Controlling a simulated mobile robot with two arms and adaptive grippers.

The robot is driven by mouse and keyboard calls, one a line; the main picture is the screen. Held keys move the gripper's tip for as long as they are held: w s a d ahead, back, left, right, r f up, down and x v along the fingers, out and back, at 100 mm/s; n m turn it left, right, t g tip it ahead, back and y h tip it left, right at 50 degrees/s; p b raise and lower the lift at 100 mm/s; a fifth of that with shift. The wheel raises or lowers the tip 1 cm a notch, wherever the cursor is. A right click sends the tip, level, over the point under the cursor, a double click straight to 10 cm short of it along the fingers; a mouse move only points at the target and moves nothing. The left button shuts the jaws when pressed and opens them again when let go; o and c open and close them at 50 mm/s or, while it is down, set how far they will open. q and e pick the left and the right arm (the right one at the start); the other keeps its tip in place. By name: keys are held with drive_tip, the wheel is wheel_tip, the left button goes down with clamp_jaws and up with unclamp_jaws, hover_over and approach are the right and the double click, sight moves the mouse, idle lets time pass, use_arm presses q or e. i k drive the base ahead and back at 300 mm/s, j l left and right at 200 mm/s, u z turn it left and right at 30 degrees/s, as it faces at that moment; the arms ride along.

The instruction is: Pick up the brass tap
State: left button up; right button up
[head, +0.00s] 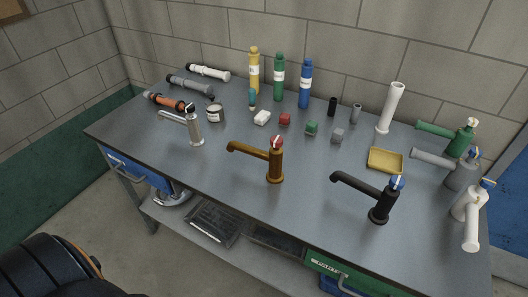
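The brass tap (275,163) stands upright near the front middle of the grey workbench (230,195). It is brown-gold with a red and white top, and its spout points left. A chrome tap (194,128) stands to its left and a black tap (381,204) stands to its right, both upright and apart from it. Neither of my grippers shows in the head view.
Several bottles, small blocks and pipes stand or lie along the back. A yellow tray (385,160) lies right of the middle. Green, grey and white fittings (470,213) crowd the right end. The bench surface around the brass tap is clear.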

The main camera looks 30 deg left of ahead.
sight(275, 176)
drive_tip(key=k+l+z, duration=0.2)
drive_tip(key=k, duration=0.25)
drive_tip(key=k+l+z, duration=0.1)
drive_tip(key=k+z, duration=0.15)
drive_tip(key=k, duration=0.25)
